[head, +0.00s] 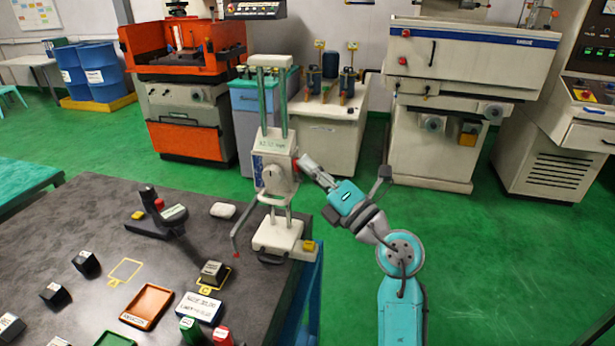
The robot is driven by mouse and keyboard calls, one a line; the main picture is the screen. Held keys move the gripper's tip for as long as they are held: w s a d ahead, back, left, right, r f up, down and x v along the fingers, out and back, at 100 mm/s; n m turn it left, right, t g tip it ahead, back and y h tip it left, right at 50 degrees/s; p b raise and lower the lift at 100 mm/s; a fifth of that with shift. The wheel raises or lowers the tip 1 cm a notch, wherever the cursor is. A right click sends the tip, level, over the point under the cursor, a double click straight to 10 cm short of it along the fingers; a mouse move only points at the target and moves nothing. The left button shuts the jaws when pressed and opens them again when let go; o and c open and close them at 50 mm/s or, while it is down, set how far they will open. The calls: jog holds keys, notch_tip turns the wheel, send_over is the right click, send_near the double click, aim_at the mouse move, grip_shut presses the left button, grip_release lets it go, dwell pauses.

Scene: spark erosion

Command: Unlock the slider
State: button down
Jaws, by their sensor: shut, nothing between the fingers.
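The slider (275,150) is a pale block with a small readout on top. It sits on two greenish upright columns (273,85) of a height gauge at the right end of the dark table. A round grey knob (270,178) is on its front, and a small red part (296,168) shows on its right side. My gripper (304,162) is shut and empty, at the right side of the slider by the red part. I cannot tell whether it touches.
The gauge's pale base (277,234) stands at the table edge, with a yellow block (309,246) beside it. The dark table (60,225) carries an orange tray (147,306), a white puck (222,210) and several small blocks. Green floor right of my arm is clear.

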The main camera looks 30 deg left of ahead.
jog(key=shift+w+a+r, duration=0.1)
jog(key=shift+w+r, duration=0.15)
jog(key=shift+w, duration=0.25)
jog(key=shift+w+a+r, duration=0.1)
jog(key=shift+w+r, duration=0.1)
jog(key=shift+w, duration=0.35)
